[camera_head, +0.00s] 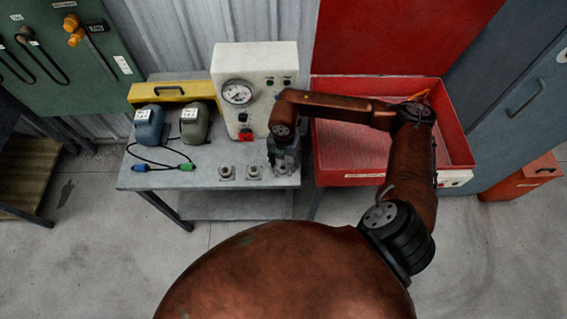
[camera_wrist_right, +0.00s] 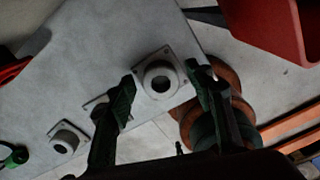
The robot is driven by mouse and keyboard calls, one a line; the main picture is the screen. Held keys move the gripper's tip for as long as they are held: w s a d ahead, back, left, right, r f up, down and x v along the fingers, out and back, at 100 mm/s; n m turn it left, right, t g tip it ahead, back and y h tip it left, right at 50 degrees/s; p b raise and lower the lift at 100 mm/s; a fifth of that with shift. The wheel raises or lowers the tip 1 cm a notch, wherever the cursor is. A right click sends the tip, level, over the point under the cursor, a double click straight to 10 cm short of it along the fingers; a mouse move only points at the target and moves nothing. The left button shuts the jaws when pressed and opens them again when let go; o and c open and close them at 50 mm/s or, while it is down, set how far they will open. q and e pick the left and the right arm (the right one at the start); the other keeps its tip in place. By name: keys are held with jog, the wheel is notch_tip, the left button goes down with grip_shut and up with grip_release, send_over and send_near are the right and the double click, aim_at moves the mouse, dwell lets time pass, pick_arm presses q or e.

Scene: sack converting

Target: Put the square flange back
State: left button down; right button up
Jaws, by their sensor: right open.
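A grey square flange (camera_wrist_right: 160,78) with a round raised bore lies near the bench corner in the right wrist view. My right gripper (camera_wrist_right: 160,76) is open, with one finger on each side of this flange; I cannot tell whether either touches it. In the head view my right gripper (camera_head: 283,160) is over the bench's front right corner and mostly hides that flange. Two similar flanged fittings, one (camera_head: 254,172) nearer and one (camera_head: 226,172) farther left, stand in a row along the front edge. My left gripper is not in view.
The grey bench (camera_head: 205,180) holds a gauge panel (camera_head: 256,75), a blue unit (camera_head: 149,126), a green unit (camera_head: 194,124) and a cable with coloured plugs (camera_head: 186,167). A red tray (camera_head: 345,179) adjoins on the right.

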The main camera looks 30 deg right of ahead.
aim_at(283, 165)
notch_tip(283, 165, up, 12)
jog(key=shift+p, duration=0.3)
dwell(0.5)
